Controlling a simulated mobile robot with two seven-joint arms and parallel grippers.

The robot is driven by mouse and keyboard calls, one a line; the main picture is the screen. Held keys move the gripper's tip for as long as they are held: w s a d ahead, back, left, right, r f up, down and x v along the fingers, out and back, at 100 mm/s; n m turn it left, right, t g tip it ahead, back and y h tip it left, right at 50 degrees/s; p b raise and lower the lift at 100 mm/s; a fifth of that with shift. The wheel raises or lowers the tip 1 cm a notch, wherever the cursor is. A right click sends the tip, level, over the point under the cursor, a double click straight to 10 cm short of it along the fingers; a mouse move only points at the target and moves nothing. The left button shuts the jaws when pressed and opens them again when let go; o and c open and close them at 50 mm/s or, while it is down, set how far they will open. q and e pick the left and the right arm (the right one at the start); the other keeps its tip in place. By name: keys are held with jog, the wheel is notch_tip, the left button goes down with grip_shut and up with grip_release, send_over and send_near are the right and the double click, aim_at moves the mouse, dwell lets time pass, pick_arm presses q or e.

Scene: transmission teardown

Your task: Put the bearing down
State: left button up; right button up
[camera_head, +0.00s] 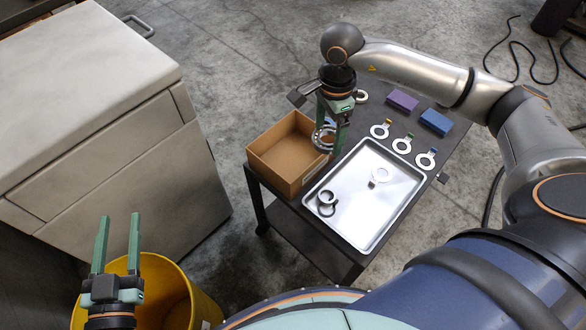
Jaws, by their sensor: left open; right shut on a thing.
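A metal ring-shaped bearing (322,139) is held by my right gripper (332,145), which points down and is shut on it. The bearing is at the right edge of an open cardboard box (268,160), and appears to be above it; the exact height is hard to tell. My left gripper (118,228) is open and empty at the lower left, in front of the yellow bin (203,304), away from the table.
A grey cabinet (90,110) stands left.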

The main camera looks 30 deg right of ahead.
jog(key=w+d+f+m+b, duration=0.1)
jog(key=d+f+m+b, duration=0.3)
jog(key=m+b, duration=0.4)
pick_arm(q)
jog(key=s+d+r+m+t+h+b, duration=0.3)
jog(key=s+r+m+t+h+b, duration=0.25)
jog(key=s+r+m+h, duration=0.35)
pick_arm(e)
jog(key=m+b, duration=0.5)
jog(key=m, duration=0.7)
send_over(293, 161)
jog(key=f, duration=1.2)
jog(key=shift+s+d, duration=0.25)
jog(key=shift+d, duration=0.05)
jog(key=shift+w+a+f+b, duration=0.2)
jog(key=shift+f+b, duration=0.15)
jog(key=shift+f, duration=0.15)
notch_tip(293, 161, down, 3)
jog(key=shift+w+a+f+b, duration=0.1)
jog(key=shift+a+f+b, duration=0.1)
jog(key=shift+b, duration=0.85)
pick_arm(q)
notch_tip(293, 161, down, 8)
jog(key=w+n+g, duration=0.1)
jog(key=w, duration=0.1)
jog(key=shift+d+n+h, duration=0.15)
jog(key=shift+n+h, duration=0.25)
pick_arm(e)
jog(key=shift+d+r, duration=0.1)
